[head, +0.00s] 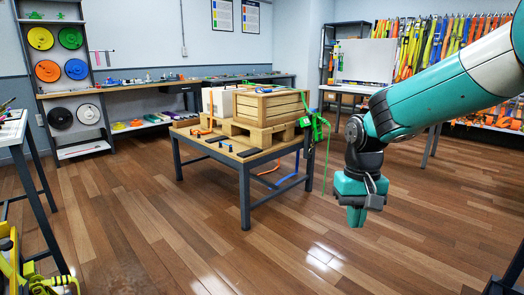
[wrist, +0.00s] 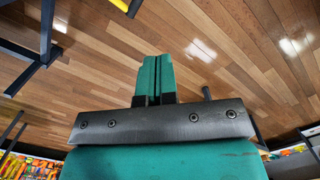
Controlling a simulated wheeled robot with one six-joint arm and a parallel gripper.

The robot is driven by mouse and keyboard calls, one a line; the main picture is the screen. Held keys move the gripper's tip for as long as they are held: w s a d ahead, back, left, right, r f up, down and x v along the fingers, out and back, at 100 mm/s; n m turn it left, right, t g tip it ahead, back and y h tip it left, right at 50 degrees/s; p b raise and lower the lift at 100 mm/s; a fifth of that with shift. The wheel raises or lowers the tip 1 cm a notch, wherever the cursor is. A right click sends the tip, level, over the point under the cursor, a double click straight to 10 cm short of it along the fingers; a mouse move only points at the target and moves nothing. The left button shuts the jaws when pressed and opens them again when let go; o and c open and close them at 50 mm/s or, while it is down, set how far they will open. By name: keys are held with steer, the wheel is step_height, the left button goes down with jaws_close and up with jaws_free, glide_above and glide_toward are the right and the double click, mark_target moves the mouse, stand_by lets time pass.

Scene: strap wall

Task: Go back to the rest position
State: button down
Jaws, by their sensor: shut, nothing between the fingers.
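My gripper (head: 356,216) hangs from my teal arm at the right of the head view, pointing down over bare wooden floor. Its fingers are shut together with nothing between them. In the wrist view the closed teal fingers (wrist: 154,77) stand out past the black bracket, with only floor beyond them. The gripper is apart from the work table (head: 247,161), which stands to its left in the head view.
A wall of hanging straps (head: 440,45) is at the back right. A bench (head: 12,130) stands at the left edge. The floor (head: 200,230) in front is clear.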

steer(key=s+a+r+n+y, duration=0.1)
steer(key=s+a+r+n, duration=0.1)
steer(key=s, duration=0.6)
steer(key=s+a+r+n+t+y, duration=0.1)
steer(key=s+r+n+y, duration=0.15)
steer(key=s, duration=0.65)
steer(key=s+a+r+n+y, duration=0.1)
steer(key=s+a+n, duration=0.15)
steer(key=s, duration=0.55)
step_height(320, 180, up, 21)
steer(key=p, duration=2)
steer(key=shift+d+p, duration=0.3)
steer(key=shift+d, duration=0.15)
steer(key=shift+f+h, duration=0.15)
steer(key=shift+h, duration=0.1)
steer(key=shift+s, duration=0.15)
